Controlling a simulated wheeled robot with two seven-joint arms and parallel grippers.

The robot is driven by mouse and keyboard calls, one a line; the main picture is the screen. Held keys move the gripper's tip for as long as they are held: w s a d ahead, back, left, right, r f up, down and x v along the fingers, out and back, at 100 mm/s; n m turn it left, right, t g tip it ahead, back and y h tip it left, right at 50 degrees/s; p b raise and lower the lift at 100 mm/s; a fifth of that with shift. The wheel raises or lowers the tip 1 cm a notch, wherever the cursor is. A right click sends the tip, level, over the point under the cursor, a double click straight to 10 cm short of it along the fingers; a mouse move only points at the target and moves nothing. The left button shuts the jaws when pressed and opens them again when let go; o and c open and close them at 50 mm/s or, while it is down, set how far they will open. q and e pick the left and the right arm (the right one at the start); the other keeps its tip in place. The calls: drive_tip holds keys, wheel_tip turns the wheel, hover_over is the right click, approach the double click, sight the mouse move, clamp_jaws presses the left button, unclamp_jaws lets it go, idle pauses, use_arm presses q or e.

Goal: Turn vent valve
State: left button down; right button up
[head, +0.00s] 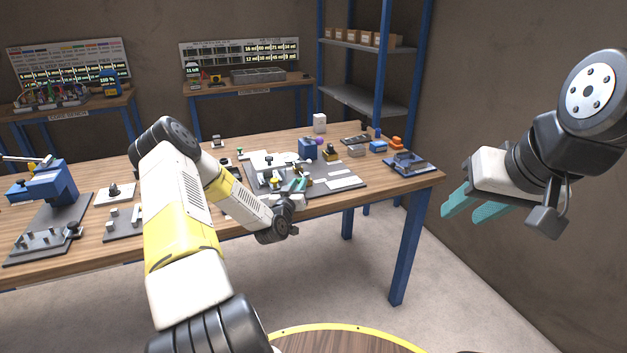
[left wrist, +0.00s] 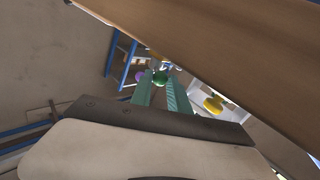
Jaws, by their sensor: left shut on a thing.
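My left gripper (head: 299,184) reaches low over the grey mixer board (head: 345,182) on the workbench. In the left wrist view its two teal fingers (left wrist: 160,84) are closed around a small dark green knob (left wrist: 160,77) at their tips. I cannot tell for sure whether this knob is the vent valve; no label is readable. A yellow knob (left wrist: 213,104) stands to the right of the fingers, apart from them. A purple ball (left wrist: 139,76) is just left of the tips. My right gripper (head: 474,205) is open and empty in free air right of the bench.
The wooden workbench (head: 420,181) holds a blue block (head: 307,149), a blue press (head: 45,185) at the left and a dark blue tray (head: 409,163) at the right corner. A blue shelf rack (head: 380,60) stands behind. The floor right of the bench is free.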

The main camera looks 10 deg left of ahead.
use_arm(q)
drive_tip(key=shift+w+a+m+h, duration=0.1)
drive_tip(key=shift+a+m+h, duration=0.35)
drive_tip(key=shift+h, duration=0.3)
drive_tip(key=shift+w+a+m+h, duration=0.1)
drive_tip(key=shift+a+m+h, duration=0.1)
drive_tip(key=shift+m+h, duration=0.45)
drive_tip(key=shift+g+h, duration=0.3)
drive_tip(key=c, duration=1.3)
unclamp_jaws()
drive_tip(key=shift+o, duration=0.2)
drive_tip(key=shift+s, duration=0.15)
drive_tip(key=v, duration=0.7)
drive_tip(key=shift+s+a, duration=0.1)
drive_tip(key=shift+s, duration=0.15)
